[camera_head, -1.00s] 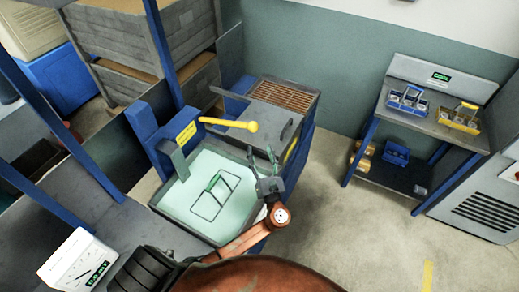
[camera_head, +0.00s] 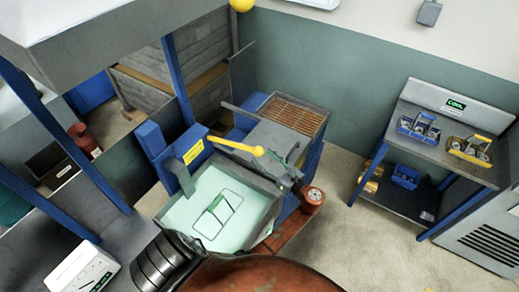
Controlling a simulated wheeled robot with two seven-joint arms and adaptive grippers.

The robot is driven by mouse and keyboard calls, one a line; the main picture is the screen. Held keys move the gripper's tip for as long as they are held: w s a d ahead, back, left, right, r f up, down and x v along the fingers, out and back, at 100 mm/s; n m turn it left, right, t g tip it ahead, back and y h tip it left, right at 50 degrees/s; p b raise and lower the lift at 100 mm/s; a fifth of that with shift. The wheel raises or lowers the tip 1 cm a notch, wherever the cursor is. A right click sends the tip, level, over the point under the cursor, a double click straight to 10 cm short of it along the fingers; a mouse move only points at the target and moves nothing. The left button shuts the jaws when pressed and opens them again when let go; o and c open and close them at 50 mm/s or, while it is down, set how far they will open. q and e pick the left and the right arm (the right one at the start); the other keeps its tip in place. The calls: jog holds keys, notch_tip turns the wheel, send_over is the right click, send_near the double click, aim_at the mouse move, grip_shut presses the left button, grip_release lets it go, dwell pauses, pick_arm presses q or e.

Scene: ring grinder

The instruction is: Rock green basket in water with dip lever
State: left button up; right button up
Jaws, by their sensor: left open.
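The green basket (camera_head: 217,213) sits in the pale green water (camera_head: 180,213) of the grey tank, showing as a dark frame with a green handle. The yellow dip lever (camera_head: 232,146) extends right from the blue post (camera_head: 157,143) beside the tank and ends in a round knob. My left gripper (camera_head: 288,157) is open, just right of the knob, over the tank's right rear corner. I cannot tell whether its fingers touch the lever. My left arm's orange link runs below it. My right gripper is out of view.
A grey box with a brown slatted top (camera_head: 292,114) stands behind the tank. A shelf table (camera_head: 432,140) at the right holds blue and yellow baskets. A white dial box (camera_head: 82,268) is at lower left. Floor between tank and shelf table is clear.

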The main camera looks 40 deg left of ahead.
aim_at(259, 152)
pick_arm(q)
jog(key=a, duration=0.1)
jog(key=w+a, duration=0.1)
jog(key=a, duration=0.1)
jog(key=shift+w+p, duration=0.25)
jog(key=shift+p, duration=0.05)
jog(key=shift+s+a, duration=0.1)
jog(key=shift+a, duration=0.4)
jog(key=c, duration=0.8)
grip_shut()
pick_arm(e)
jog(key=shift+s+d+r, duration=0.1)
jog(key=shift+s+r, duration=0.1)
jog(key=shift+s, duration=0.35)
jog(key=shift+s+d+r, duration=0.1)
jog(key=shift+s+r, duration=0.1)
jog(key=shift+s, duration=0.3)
